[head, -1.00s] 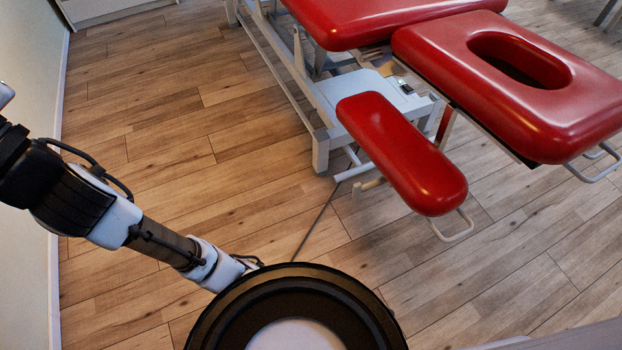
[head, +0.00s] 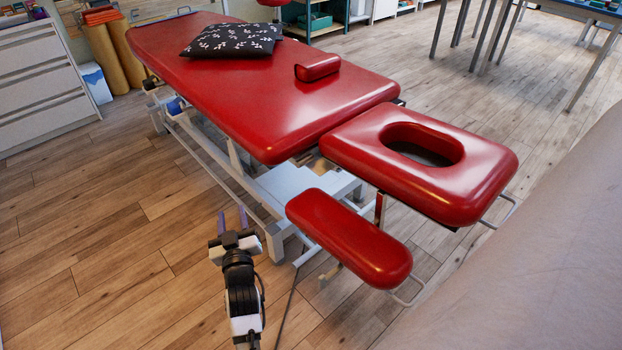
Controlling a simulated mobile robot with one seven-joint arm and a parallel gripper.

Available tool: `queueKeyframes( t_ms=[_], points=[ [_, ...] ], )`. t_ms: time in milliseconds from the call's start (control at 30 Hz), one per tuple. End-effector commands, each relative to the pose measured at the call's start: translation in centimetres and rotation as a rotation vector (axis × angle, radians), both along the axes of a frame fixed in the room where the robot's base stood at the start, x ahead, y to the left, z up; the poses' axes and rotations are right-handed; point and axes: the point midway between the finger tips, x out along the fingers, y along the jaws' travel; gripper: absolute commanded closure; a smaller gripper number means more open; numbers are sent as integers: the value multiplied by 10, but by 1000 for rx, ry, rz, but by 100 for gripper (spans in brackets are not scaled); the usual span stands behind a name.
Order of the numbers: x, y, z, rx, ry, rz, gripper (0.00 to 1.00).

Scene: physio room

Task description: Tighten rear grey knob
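The red treatment table (head: 250,100) fills the middle of the head view, with a head section (head: 470,175) that has an oval hole. A red armrest pad (head: 345,235) hangs low at its near side. I cannot make out a grey knob; the mounts under the pads are small or hidden. My gripper (head: 232,213) is over the floor, left of the armrest pad and beside the white table frame (head: 275,245). Its two bluish fingers point away from me and stand apart, with nothing seen between them.
A patterned dark cushion (head: 232,40) and a small red bolster (head: 317,67) lie on the table. White drawers (head: 45,85) stand at the far left. A wire handle (head: 408,292) sticks out from the armrest. The wooden floor (head: 110,245) at left is clear.

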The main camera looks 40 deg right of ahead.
Motion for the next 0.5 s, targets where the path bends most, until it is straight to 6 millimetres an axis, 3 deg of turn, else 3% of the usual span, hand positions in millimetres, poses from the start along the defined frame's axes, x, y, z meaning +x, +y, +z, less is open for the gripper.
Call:
queueKeyframes(
  t_ms=[33,200,367,500],
  points=[
    [-20,-16,-24,14,10,-68,63],
    [-82,-42,-83,33,5,-285,63],
    [-138,-43,-125,60,-3,-518,63],
    [-177,-29,-150,88,-8,-736,63]
  ],
)
